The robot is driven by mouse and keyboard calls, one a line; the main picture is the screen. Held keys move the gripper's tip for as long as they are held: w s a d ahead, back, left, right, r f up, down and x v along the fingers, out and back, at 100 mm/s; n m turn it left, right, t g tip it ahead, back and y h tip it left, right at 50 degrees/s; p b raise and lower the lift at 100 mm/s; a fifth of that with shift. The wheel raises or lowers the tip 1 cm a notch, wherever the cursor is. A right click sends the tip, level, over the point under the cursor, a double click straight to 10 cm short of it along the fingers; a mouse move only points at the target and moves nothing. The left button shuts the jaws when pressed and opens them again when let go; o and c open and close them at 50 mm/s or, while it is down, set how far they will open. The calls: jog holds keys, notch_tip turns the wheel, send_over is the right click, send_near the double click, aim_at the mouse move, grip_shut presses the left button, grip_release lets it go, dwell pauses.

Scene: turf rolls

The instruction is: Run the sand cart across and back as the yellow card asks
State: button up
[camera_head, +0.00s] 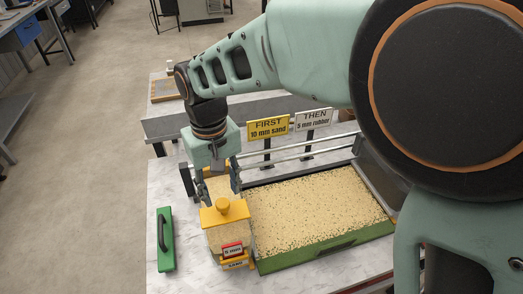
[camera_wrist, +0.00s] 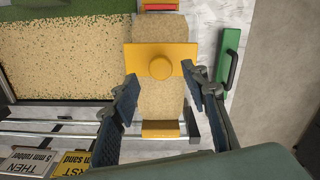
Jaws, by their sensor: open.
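In the wrist view the cart's yellow crosspiece and knob (camera_wrist: 160,67) lie just ahead of my fingers. My gripper (camera_head: 217,183) is open above the cart's rear, its fingers (camera_wrist: 163,90) spread to either side and apart from the knob. The yellow card (camera_head: 268,127) reads "FIRST 10 mm sand".
A white card (camera_head: 314,119) reads "THEN 5 mm rubber". Metal rails (camera_head: 295,147) run along the tray's far side. A green block with a black handle (camera_head: 165,240) lies left of the cart. Tan grains cover most of the turf. Bare marble tabletop shows at front left.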

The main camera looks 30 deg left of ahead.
aim_at(223, 204)
notch_tip(223, 204, down, 6)
jog(key=shift+c, duration=0.5)
grip_shut()
